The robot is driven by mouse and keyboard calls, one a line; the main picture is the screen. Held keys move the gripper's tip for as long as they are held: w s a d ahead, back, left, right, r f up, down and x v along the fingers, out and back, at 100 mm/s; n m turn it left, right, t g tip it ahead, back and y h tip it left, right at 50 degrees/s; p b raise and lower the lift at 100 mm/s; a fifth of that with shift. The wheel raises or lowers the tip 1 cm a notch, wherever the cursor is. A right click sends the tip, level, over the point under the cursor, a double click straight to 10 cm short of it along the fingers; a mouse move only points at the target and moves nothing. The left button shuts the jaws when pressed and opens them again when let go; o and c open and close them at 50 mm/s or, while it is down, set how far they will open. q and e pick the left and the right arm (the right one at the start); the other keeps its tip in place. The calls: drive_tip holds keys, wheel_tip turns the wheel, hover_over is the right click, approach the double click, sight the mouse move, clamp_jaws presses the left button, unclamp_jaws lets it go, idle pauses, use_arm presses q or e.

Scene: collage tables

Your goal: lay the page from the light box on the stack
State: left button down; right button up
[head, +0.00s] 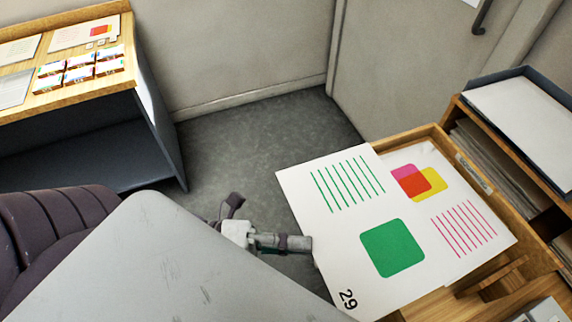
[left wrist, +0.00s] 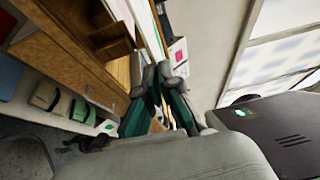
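A white page marked 29 (head: 340,220), with green lines and a green square, is tilted across the left side of the wooden light box (head: 440,141). It sticks out past the box's left edge. My left gripper (head: 306,244) is at the page's left edge and looks shut on it. In the left wrist view the fingers (left wrist: 158,82) are close together, with the page hardly showing. A second sheet (head: 463,225) with pink lines and overlapping pink, orange and yellow shapes lies beside and partly behind it over the box. I cannot tell which pile is the stack. My right gripper is out of view.
A wooden-topped table (head: 118,82) at the upper left holds pages and several small coloured packets (head: 80,69). A dark tray of white paper (head: 520,115) tops a shelf at the right. Grey floor (head: 260,145) lies open between.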

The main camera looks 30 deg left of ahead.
sight(403, 205)
use_arm(q)
drive_tip(key=w, duration=0.1)
drive_tip(key=w+d, duration=0.1)
drive_tip(key=shift+w+d, duration=0.3)
drive_tip(key=shift+w, duration=0.05)
drive_tip(key=w+d+p, duration=0.1)
drive_tip(key=w+d, duration=0.2)
drive_tip(key=w, duration=0.1)
drive_tip(key=w+d+p, duration=0.2)
drive_tip(key=w+d, duration=0.1)
drive_tip(key=w, duration=0.1)
drive_tip(key=w+d+p, duration=0.1)
drive_tip(key=w+d, duration=0.2)
drive_tip(key=w, duration=0.2)
drive_tip(key=shift+d+p, duration=0.2)
drive_tip(key=shift+p, duration=0.2)
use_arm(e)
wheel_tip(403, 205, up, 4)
use_arm(q)
wheel_tip(403, 205, down, 5)
drive_tip(key=b, duration=0.4)
drive_tip(key=shift+w+d+f, duration=0.15)
drive_tip(key=shift+f+b, duration=0.8)
drive_tip(key=shift+f, duration=0.05)
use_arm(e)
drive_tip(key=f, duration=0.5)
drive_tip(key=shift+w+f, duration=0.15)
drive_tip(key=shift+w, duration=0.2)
